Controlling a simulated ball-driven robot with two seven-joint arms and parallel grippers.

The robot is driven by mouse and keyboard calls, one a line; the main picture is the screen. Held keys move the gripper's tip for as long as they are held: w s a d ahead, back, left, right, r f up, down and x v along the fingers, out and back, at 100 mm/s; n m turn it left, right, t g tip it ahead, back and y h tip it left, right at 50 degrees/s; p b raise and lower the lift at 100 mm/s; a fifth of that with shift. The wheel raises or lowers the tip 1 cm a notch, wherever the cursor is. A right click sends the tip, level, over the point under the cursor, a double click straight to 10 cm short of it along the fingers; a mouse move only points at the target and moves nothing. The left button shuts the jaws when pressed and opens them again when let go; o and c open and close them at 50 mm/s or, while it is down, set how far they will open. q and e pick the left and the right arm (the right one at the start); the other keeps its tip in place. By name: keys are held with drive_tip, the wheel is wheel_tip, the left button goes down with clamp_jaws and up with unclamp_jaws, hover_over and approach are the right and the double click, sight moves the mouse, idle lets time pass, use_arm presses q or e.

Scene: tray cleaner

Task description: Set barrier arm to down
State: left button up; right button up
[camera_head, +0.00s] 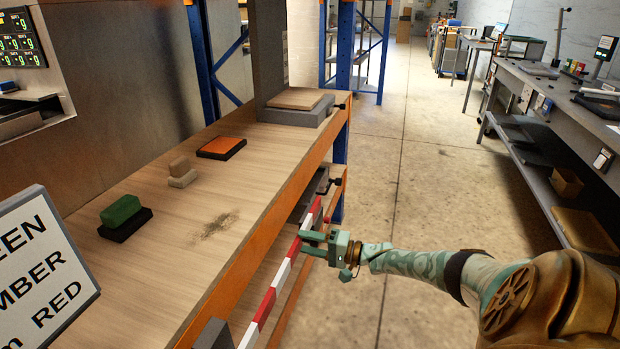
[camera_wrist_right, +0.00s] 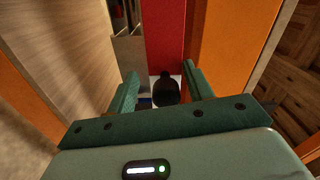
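The barrier arm (camera_head: 267,305) is a red-and-white striped bar. In the head view it runs lengthwise beside the orange front beam of the workbench, from the bottom of the picture to a dark bracket (camera_head: 321,183) near the bench's far end. My right gripper (camera_head: 306,243) is at the bar, its fingers reaching it from the right. In the right wrist view the fingers (camera_wrist_right: 163,84) are apart, with a red part of the bar (camera_wrist_right: 165,40) and a black rounded knob (camera_wrist_right: 166,91) between or just beyond them. Contact cannot be told. My left gripper is out of view.
The wooden workbench (camera_head: 165,235) holds a green block (camera_head: 121,210), a tan block (camera_head: 180,168), an orange-topped pad (camera_head: 221,147) and a dark smudge (camera_head: 214,225). A lettered sign (camera_head: 40,265) stands at left. The floor aisle (camera_head: 420,180) is clear; another bench (camera_head: 545,110) lines the right.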

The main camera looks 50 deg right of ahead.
drive_tip(key=shift+s+f, duration=0.15)
drive_tip(key=shift+f, duration=0.05)
use_arm(q)
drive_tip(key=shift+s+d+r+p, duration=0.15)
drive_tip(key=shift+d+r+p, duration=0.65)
drive_tip(key=shift+p, duration=0.4)
use_arm(e)
drive_tip(key=v, duration=1.6)
drive_tip(key=shift+r, duration=0.15)
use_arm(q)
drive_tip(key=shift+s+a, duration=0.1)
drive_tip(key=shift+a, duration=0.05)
use_arm(e)
drive_tip(key=shift+d, duration=0.1)
